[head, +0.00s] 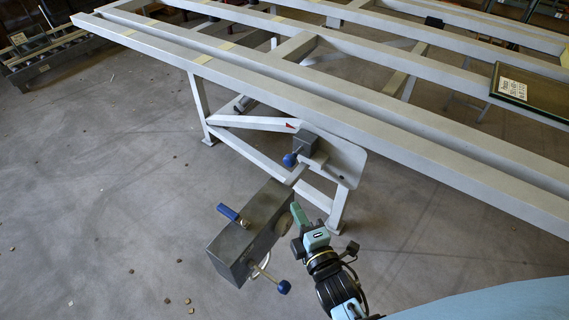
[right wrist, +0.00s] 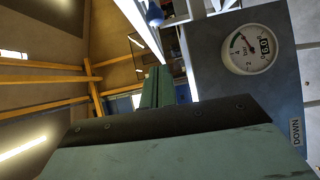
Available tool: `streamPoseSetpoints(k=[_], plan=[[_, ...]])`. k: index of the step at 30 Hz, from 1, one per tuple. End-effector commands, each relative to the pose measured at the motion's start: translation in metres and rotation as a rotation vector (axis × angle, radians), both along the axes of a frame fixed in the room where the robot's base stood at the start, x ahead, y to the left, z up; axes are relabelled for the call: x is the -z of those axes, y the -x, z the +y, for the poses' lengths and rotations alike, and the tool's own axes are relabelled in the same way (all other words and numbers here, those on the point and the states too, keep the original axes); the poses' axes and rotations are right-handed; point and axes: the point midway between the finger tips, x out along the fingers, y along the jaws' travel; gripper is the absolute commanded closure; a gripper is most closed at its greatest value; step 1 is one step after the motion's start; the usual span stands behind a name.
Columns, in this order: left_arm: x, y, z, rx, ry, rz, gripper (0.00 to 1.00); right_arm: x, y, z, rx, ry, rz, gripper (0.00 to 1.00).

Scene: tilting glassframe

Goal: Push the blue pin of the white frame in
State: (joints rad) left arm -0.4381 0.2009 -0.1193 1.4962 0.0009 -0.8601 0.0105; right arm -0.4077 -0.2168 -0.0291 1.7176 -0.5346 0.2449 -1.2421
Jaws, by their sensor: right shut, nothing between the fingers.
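The white frame (head: 330,95) is a long tilting rack of pale beams on legs, running across the upper head view. A round blue pin (head: 289,160) sticks out from a dark block on its near leg bracket. A blue knob, likely the same pin, shows at the top of the right wrist view (right wrist: 155,13). My right gripper (head: 299,214) is green and shut, with nothing in it. Its fingers (right wrist: 157,85) point up toward the frame, apart from the pin and below it in the head view. My left gripper is not in view.
A dark grey control box (head: 248,232) with a blue lever (head: 229,212) and lower blue knob (head: 284,287) stands close left of my right gripper. Its pressure gauge (right wrist: 250,49) and DOWN label show in the wrist view. Open floor (head: 100,200) lies left.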

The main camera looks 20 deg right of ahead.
Motion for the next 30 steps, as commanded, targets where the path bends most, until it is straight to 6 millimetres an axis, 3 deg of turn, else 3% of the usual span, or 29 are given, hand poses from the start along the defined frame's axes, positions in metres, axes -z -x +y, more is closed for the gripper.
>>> streamPoseSetpoints(k=[8, 15, 22, 30], plan=[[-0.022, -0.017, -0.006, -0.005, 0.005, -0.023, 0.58, 0.002, -0.051, 0.004, -0.001, -0.002, -0.005, 1.0], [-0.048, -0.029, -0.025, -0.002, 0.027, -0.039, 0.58, 0.004, -0.098, 0.007, -0.001, -0.003, -0.001, 1.0], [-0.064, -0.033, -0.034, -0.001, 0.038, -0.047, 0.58, 0.005, -0.119, -0.014, -0.002, -0.001, 0.001, 1.0], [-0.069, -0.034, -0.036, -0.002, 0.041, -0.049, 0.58, 0.005, -0.125, -0.019, -0.001, -0.005, 0.003, 1.0]])
